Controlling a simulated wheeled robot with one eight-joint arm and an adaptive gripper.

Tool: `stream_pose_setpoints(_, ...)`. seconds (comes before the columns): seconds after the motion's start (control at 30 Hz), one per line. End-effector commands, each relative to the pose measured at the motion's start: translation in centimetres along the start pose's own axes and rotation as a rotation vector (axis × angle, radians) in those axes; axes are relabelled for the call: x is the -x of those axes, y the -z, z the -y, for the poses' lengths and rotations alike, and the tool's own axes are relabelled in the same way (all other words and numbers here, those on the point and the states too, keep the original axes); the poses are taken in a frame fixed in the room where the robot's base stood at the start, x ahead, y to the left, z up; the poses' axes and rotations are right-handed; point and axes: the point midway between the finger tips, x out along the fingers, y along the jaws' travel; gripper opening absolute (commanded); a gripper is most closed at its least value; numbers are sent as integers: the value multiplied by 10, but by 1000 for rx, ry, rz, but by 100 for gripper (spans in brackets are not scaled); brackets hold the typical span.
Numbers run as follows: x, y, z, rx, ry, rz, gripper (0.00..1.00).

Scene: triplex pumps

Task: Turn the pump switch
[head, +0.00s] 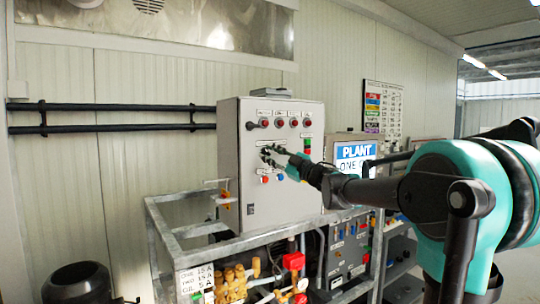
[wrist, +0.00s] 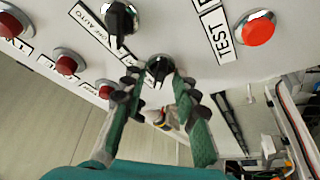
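The grey control cabinet (head: 232,160) carries rows of lamps, buttons and switches. In the wrist view, a black rotary switch (wrist: 158,69) sits between and just beyond my fingertips. A second black switch (wrist: 121,18), by a label reading "OFF AUTO", is farther up the picture. I cannot tell from the labels which is the pump switch. My gripper (wrist: 158,84) is open, its green fingers on either side of the nearer switch with visible gaps. In the head view, my gripper (head: 274,156) is at the cabinet's front and hides part of the switches there.
A red button (wrist: 258,30) marked "TEST" is right of the fingers. Red lamps (wrist: 66,60) are at the left. A metal frame (head: 190,252) with pump parts stands below the cabinet.

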Motion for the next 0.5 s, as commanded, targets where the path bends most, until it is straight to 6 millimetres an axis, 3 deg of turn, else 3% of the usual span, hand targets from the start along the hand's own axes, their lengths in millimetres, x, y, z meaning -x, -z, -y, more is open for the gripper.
stream_pose_setpoints(0.3, 3, 0, 0, 0, -1, 1, 30)
stream_pose_setpoints(0.5, 30, -1, -1, 1, -3, 3, 30)
